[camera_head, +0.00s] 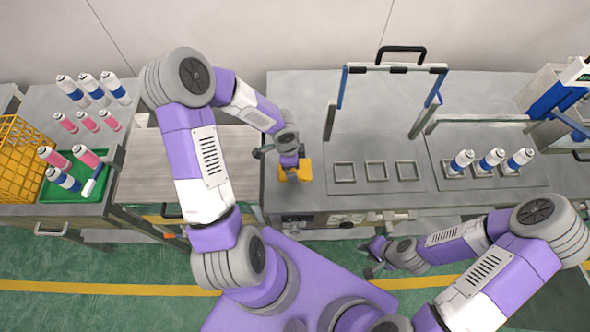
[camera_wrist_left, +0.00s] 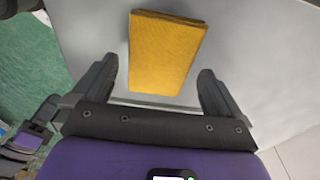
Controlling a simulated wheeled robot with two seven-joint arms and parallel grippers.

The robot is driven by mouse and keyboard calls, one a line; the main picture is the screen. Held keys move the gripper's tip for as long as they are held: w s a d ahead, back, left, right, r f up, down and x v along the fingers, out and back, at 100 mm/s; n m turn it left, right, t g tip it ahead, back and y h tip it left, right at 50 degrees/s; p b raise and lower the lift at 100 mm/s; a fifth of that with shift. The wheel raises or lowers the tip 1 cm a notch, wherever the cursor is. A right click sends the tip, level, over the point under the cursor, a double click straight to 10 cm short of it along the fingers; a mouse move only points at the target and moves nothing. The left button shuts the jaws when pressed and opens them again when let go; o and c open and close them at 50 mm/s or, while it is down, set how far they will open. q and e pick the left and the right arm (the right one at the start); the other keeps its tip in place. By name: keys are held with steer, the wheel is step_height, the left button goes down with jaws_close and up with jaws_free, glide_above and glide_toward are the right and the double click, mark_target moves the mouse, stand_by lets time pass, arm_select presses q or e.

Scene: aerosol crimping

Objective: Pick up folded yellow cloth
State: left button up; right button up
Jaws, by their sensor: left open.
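The folded yellow cloth (camera_head: 304,172) lies flat on the grey bench, left of the three square frames. It also shows in the left wrist view (camera_wrist_left: 166,52) as a thick folded rectangle, slightly tilted, between and beyond the fingers. My left gripper (camera_head: 283,156) is over the cloth and hides part of it in the head view. In the left wrist view, my left gripper (camera_wrist_left: 159,78) has its two black fingers spread wide, with nothing between them gripped. My right gripper (camera_head: 371,258) is empty, in front of the bench over the floor, with its fingers apart.
Three square frames (camera_head: 376,171) sit under an upright handled frame (camera_head: 401,68). Several aerosol cans stand at the right (camera_head: 490,160) and left. A green tray (camera_head: 58,190) and yellow crate (camera_head: 22,150) are at the far left. Bench around the cloth is clear.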

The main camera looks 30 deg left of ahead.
arm_select(q)
steer(key=shift+w+d+f, duration=0.1)
steer(key=shift+w+f, duration=0.1)
steer(key=shift+f, duration=0.95)
